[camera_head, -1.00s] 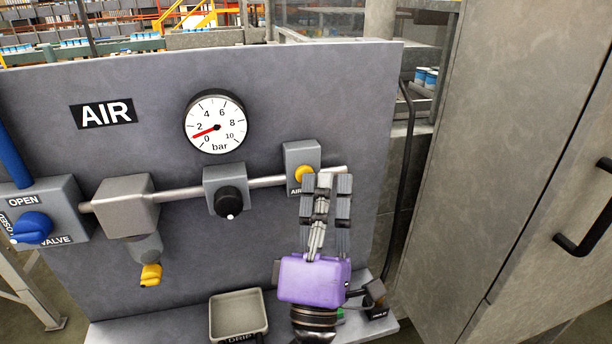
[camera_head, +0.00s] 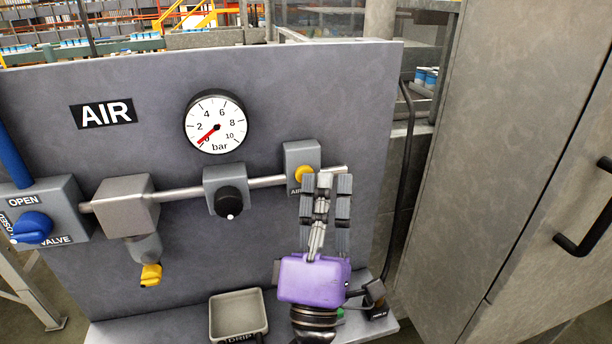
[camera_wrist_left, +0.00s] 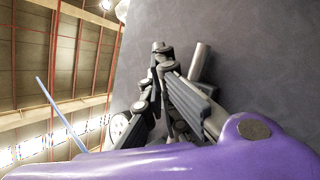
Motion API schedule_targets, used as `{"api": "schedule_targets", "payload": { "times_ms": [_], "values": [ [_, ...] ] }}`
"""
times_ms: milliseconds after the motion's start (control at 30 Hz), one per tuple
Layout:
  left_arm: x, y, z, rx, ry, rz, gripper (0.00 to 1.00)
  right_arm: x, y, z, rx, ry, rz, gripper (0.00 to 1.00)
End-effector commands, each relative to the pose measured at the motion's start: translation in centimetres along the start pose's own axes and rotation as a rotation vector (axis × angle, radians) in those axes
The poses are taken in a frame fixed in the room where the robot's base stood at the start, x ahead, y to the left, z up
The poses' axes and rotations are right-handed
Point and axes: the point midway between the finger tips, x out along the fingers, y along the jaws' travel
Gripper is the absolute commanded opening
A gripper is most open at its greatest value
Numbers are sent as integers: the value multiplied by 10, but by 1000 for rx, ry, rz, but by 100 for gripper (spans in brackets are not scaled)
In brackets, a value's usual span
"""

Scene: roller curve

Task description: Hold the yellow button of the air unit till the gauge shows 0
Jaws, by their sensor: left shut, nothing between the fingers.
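The air unit is a grey panel (camera_head: 330,80) with an AIR label. Its gauge (camera_head: 216,121) has a red needle pointing lower left, at the 0 mark. The yellow button (camera_head: 303,173) sits on a small grey box (camera_head: 301,153) at the right end of the pipe. My purple left gripper (camera_head: 325,183) is shut and empty, with its fingertips at the button's lower right edge. They partly hide the button, and I cannot tell whether they press it. In the left wrist view the shut fingers (camera_wrist_left: 163,55) are close to the panel. My right gripper is not in view.
A blue valve handle (camera_head: 32,228) is at the left. A black knob (camera_head: 229,202) and a yellow drain tap (camera_head: 151,275) are on the panel. A grey drip tray (camera_head: 238,314) sits on the ledge below. A tall grey cabinet (camera_head: 520,130) stands at the right.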

Motion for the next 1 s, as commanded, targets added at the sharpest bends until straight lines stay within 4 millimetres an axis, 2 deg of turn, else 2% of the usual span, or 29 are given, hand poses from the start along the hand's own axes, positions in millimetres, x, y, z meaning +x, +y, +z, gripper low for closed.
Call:
{"api": "schedule_targets", "payload": {
  "times_ms": [633, 1000],
  "values": [
    [0, 0, 0, 0, 1, 0, 0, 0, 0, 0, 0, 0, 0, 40],
    [-11, 8, 8, 0, 1, 0, 0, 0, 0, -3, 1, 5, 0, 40]
  ]
}}
